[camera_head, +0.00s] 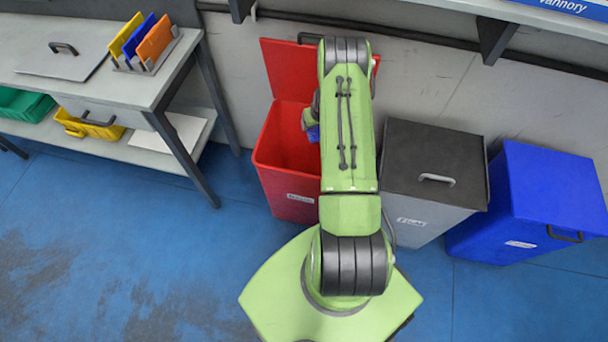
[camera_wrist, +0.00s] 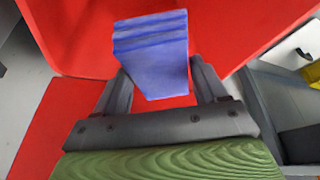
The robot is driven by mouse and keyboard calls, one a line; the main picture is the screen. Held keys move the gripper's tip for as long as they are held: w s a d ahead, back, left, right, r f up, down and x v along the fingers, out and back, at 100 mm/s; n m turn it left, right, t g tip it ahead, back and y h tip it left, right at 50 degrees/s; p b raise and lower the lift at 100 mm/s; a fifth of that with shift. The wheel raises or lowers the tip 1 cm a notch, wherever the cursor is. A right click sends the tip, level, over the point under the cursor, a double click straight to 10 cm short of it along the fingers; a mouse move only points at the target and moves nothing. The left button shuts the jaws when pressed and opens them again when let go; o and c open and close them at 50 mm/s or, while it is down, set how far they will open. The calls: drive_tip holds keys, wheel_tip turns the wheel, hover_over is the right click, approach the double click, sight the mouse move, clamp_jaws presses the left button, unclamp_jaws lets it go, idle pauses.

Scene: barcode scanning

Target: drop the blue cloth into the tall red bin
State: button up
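The folded blue cloth (camera_wrist: 152,55) is between the two fingers of my gripper (camera_wrist: 158,72) in the wrist view, with a fingertip against each side. In the head view a small part of the cloth (camera_head: 313,134) shows beside my arm, over the mouth of the tall red bin. The red bin (camera_head: 285,185) stands with its lid (camera_head: 288,70) raised against the wall. My arm covers the bin's right part and most of my gripper. Red bin surfaces (camera_wrist: 75,35) fill much of the wrist view around the cloth.
A grey bin (camera_head: 440,170) with a closed dark lid and a closed blue bin (camera_head: 550,190) stand to the right. At left is a workbench (camera_head: 130,85) with a rack of coloured panels (camera_head: 148,42). The floor at front left is clear.

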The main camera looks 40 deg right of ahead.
drive_tip(key=o, duration=0.5)
drive_tip(key=shift+c, duration=0.2)
drive_tip(key=p+v, duration=0.3)
drive_tip(key=v, duration=1.2)
drive_tip(key=shift+r+p, duration=0.35)
drive_tip(key=shift+r, duration=0.05)
drive_tip(key=shift+s, duration=0.1)
